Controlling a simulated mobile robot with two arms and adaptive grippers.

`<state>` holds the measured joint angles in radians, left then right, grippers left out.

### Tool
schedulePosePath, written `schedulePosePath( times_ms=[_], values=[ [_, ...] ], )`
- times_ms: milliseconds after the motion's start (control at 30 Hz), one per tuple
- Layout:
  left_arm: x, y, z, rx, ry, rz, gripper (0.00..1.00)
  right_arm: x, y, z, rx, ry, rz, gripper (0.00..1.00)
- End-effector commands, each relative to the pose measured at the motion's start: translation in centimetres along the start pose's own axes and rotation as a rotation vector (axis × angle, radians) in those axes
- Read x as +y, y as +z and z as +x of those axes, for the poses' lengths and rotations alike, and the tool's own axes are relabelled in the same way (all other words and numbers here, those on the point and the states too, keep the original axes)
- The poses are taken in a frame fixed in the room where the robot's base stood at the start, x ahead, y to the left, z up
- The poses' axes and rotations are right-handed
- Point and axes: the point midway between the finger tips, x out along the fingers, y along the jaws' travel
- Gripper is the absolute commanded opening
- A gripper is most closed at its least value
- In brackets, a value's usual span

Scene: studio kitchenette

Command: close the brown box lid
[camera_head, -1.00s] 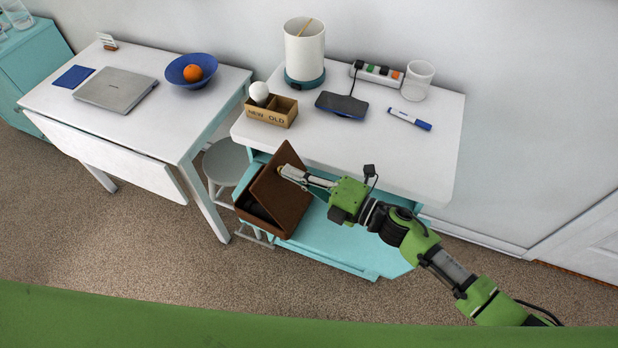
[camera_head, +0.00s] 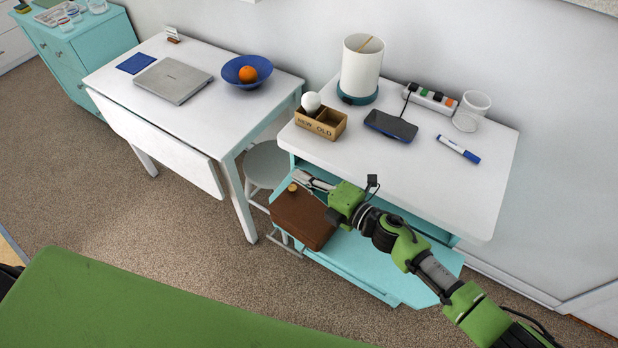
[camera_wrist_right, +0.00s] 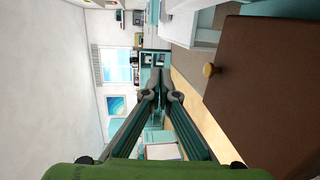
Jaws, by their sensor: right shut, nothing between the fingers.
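The brown box (camera_head: 318,243) stands on the open turquoise drawer or shelf under the white counter. Its brown lid (camera_head: 304,216) lies down over the box and looks closed; I cannot tell whether a thin gap is left. A small round wooden knob (camera_head: 292,187) sits near one edge of the lid. My right gripper (camera_head: 297,176) is shut and empty, just beyond the lid's far edge near the knob. In the right wrist view the gripper's fingertips (camera_wrist_right: 162,95) are together, and the lid (camera_wrist_right: 265,95) fills the right side, apart from them. My left gripper is not in view.
The white counter (camera_head: 475,205) above carries a divided wooden box (camera_head: 321,122), a phone (camera_head: 390,126), a marker (camera_head: 458,149) and a power strip (camera_head: 430,98). A grey stool (camera_head: 266,165) stands left of the box, beside the white table (camera_head: 125,88).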

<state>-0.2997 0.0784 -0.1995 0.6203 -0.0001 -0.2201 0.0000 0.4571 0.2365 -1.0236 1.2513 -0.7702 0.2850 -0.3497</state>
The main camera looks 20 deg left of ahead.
Motion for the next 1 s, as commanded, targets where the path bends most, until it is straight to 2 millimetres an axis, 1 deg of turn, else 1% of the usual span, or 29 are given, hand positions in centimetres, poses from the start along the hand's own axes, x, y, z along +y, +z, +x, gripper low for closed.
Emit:
schedulePosePath(
  times_ms=[33, 233, 400, 533, 600, 1000],
  values=[
    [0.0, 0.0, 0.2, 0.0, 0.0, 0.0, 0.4, -0.4, -0.1, 0.5, 0.0, 0.001, 0.002, 0.0],
    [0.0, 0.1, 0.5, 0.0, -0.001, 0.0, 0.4, -1.6, -0.2, 1.9, 0.0, 0.001, 0.003, 0.0],
    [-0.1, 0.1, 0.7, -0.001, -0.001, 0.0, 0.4, -2.3, 0.0, 2.7, 0.003, -0.081, -0.016, 0.0],
    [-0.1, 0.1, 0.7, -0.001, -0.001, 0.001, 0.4, -3.0, -0.1, 3.2, 0.001, -0.137, -0.018, 0.0],
    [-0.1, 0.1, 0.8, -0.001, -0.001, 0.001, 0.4, -3.6, -0.2, 3.5, -0.001, -0.139, -0.007, 0.0],
    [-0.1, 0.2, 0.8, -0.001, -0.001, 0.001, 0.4, -4.8, -0.3, 4.3, 0.0, -0.136, -0.007, 0.0]
  ],
)
